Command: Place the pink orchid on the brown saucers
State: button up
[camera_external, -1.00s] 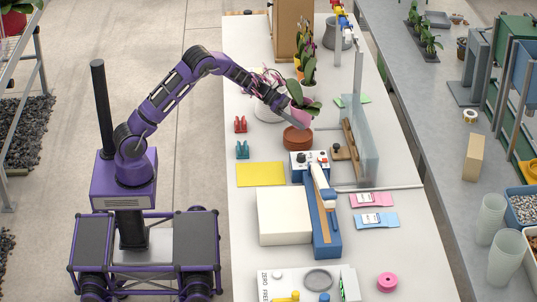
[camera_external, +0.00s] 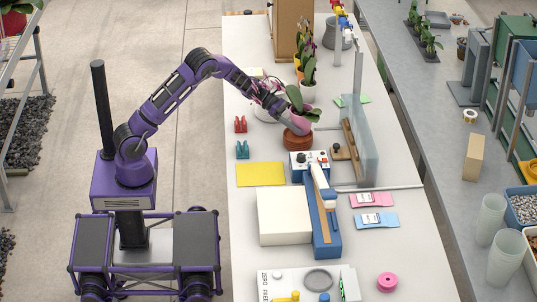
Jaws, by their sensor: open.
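The pink orchid stands in a pink pot (camera_external: 307,112), with green leaves above it and pink blooms trailing to the left beside my wrist. The brown saucers (camera_external: 297,142) are a stack on the white table, just below and in front of the pot. My gripper (camera_external: 299,124) is open at the pot, low over the saucers. The arm and gripper cover part of the pot and the back of the saucers. I cannot tell whether the pot's base touches the saucers.
Behind are more potted orchids (camera_external: 309,68) and a white pot (camera_external: 267,110). A clear upright panel (camera_external: 368,145) stands to the right. In front are a blue-and-white device (camera_external: 322,205), a white block (camera_external: 283,216) and a yellow sheet (camera_external: 260,174).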

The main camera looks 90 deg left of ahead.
jog(key=v, duration=1.1)
jog(key=shift+s, duration=0.1)
